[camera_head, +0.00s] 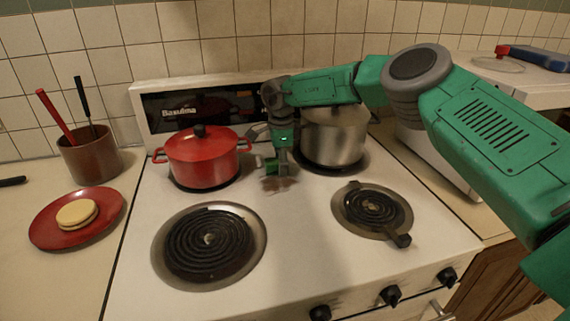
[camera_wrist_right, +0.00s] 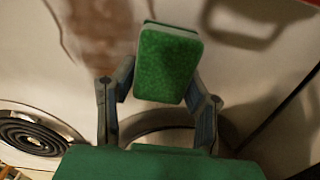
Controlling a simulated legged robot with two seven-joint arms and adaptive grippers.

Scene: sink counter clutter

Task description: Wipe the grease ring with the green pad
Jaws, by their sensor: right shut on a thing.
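My right gripper (camera_head: 277,165) reaches in from the right, over the stove between the red pot and the steel pot. In the right wrist view its two fingers (camera_wrist_right: 163,88) are closed on the sides of the green pad (camera_wrist_right: 168,66), a green block with a pale backing. In the head view only a small bit of the pad shows. A brownish smear (camera_wrist_right: 108,32) marks the white stovetop beside the pad in the wrist view; in the head view a brown patch (camera_head: 279,186) shows just below the gripper. I cannot tell whether the pad touches the surface. My left gripper is not in view.
A red lidded pot (camera_head: 203,163) stands close left of the gripper, a steel pot (camera_head: 335,142) close right. A red plate (camera_head: 50,238) and brown crock (camera_head: 90,160) stand left.

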